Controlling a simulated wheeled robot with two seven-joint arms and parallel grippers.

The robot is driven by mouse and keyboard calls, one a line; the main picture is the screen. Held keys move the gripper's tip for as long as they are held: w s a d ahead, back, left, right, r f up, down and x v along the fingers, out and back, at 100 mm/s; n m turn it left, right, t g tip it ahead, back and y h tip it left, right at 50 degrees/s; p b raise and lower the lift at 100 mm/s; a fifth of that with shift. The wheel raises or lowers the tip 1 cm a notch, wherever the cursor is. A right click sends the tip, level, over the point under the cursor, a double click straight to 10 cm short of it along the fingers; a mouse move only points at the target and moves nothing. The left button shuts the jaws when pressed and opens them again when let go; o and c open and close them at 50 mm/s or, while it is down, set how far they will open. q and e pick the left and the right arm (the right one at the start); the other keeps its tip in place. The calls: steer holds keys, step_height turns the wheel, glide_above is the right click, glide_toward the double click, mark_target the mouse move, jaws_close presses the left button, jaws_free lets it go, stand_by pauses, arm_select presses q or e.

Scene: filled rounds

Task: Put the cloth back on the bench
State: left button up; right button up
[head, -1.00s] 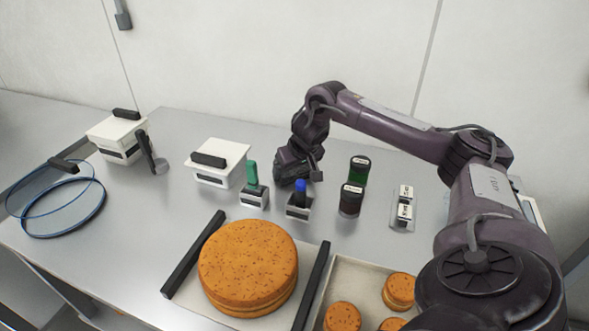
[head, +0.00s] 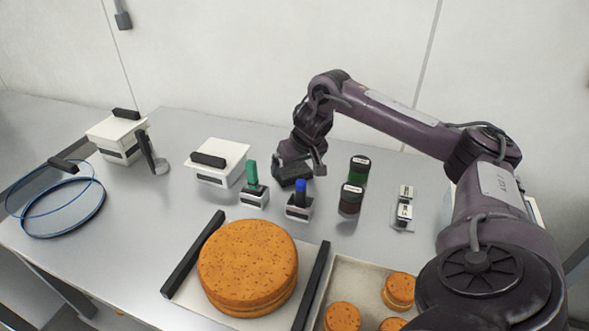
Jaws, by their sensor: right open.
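My right gripper (head: 300,174) is open above the back of the steel bench (head: 125,208), behind the green-handled and blue-handled pieces. It points down, and its dark fingers partly merge with its dark body. I cannot make out a cloth anywhere in the head view; the gripper and arm hide some of the bench. I see nothing held in the right gripper. My left gripper is not in view.
A green-handled piece (head: 252,175) and a blue-handled piece (head: 300,190) stand in holders close to the gripper. Two dark jars (head: 351,200) are to its right. A large round cake (head: 247,265) lies in front. White lidded boxes (head: 218,163) stand left.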

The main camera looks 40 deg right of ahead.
steer(key=p+v, duration=0.3)
steer(key=v, duration=0.6)
steer(key=shift+s+a, duration=0.1)
